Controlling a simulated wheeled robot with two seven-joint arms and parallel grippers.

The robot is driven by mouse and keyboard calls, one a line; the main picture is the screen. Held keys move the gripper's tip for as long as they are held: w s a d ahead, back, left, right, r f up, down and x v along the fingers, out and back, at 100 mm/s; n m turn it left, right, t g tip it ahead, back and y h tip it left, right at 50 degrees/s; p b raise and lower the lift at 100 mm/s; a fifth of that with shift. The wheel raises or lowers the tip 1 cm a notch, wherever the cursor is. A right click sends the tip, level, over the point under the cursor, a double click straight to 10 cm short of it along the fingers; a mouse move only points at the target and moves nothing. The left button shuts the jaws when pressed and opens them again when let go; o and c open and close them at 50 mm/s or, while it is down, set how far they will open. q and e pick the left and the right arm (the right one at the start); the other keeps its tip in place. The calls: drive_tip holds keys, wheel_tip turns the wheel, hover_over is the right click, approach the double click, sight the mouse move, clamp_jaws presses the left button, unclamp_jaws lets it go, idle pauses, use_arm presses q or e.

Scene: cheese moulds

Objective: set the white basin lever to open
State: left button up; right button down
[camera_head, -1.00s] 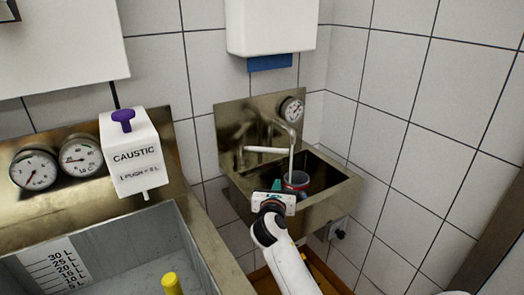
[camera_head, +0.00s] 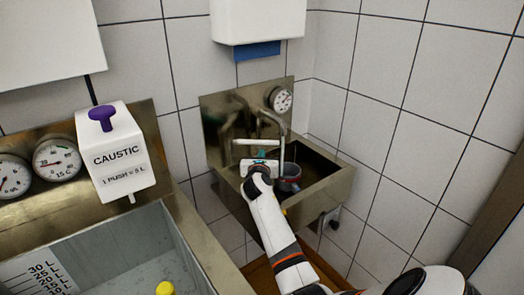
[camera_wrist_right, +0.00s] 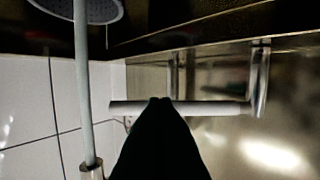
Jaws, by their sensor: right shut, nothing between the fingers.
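The white basin lever (camera_head: 256,142) is a pale bar lying level across the front of the metal backplate, left of the bent tap pipe (camera_head: 282,140). My right gripper (camera_head: 261,163) is just below and in front of the lever in the head view, over the basin (camera_head: 330,190). In the right wrist view the lever (camera_wrist_right: 215,108) runs level, joined to a metal stem at its right end. The dark closed fingers (camera_wrist_right: 160,101) overlap the lever's middle; I cannot tell whether they touch it. They hold nothing. My left gripper is out of view.
A dark pot with a reddish rim (camera_head: 290,178) is in the basin, close to my gripper. A round gauge (camera_head: 281,99) is on the backplate. A caustic dispenser (camera_head: 122,165) and a large sink (camera_head: 150,255) are at left. A white wall box (camera_head: 258,20) hangs above.

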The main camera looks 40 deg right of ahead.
sight(266, 144)
drive_tip(key=shift+w+d+r, duration=0.2)
drive_tip(key=shift+w+d, duration=0.3)
drive_tip(key=shift+w+d+r, duration=0.15)
drive_tip(key=shift+w+d, duration=0.3)
drive_tip(key=shift+d, duration=0.05)
drive_tip(key=shift+d+r+p, duration=0.2)
drive_tip(key=shift+r+p, duration=0.05)
drive_tip(key=shift+p, duration=0.4)
drive_tip(key=d+n+t+y+p, duration=0.1)
drive_tip(key=y+p, duration=0.1)
drive_tip(key=p, duration=0.1)
drive_tip(key=shift+w+d+r+n+t+p, duration=0.2)
drive_tip(key=shift+w+d+n+t+p, duration=0.1)
drive_tip(key=shift+w+d+n+t, duration=0.1)
drive_tip(key=shift+w+d+f+n+t+y+p, duration=0.15)
drive_tip(key=shift+d+n+t+y+p, duration=0.15)
drive_tip(key=shift+n+y, duration=0.15)
drive_tip(key=shift+w+d+f+y, duration=0.15)
drive_tip(key=shift+w+y, duration=0.15)
drive_tip(key=shift+y, duration=0.05)
drive_tip(key=shift+w+d+f, duration=0.1)
drive_tip(key=shift+w+d, duration=0.1)
drive_tip(key=shift+d, duration=0.05)
drive_tip(key=shift+b+x, duration=0.75)
drive_tip(key=shift+x, duration=0.3)
drive_tip(key=shift+d, duration=0.1)
